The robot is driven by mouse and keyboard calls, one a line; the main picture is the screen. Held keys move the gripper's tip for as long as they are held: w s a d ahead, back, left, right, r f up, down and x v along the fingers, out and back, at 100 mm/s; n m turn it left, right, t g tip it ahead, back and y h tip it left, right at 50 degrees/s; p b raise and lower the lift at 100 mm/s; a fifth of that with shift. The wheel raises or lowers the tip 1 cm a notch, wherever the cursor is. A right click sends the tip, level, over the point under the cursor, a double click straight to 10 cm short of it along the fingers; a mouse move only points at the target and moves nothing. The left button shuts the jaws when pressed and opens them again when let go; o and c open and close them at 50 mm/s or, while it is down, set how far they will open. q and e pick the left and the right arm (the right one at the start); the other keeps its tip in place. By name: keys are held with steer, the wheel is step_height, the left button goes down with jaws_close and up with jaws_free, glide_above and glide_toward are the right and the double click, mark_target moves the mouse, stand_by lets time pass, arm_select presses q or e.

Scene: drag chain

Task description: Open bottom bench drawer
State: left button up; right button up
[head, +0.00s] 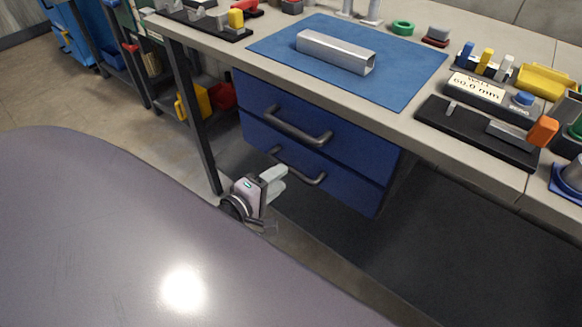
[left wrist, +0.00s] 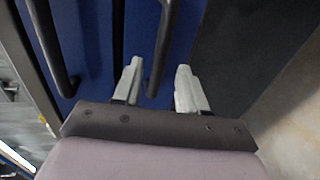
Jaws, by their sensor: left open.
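The blue drawer unit hangs under the bench, with a top drawer (head: 262,112) and a bottom drawer (head: 345,186), both flush in the unit. The bottom drawer's dark bar handle (head: 300,168) is just beyond my left gripper (head: 276,180). In the left wrist view, my left gripper (left wrist: 158,88) is open, and the lower end of the bottom handle (left wrist: 162,50) lies between its two pale fingertips. I cannot tell whether the fingers touch it. The top handle (left wrist: 50,50) runs alongside at the left. My right gripper is not in view.
The bench top (head: 420,130) holds a blue mat (head: 280,50) with a metal channel (head: 336,51), and gauges and blocks at the right. A bench leg (head: 190,110) stands left of the drawers. Dark floor matting (head: 440,235) lies clear below.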

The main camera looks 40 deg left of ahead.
mark_target(292, 168)
arm_select(q)
steer(key=shift+b+x, duration=0.3)
steer(key=shift+x, duration=2.6)
jaws_close()
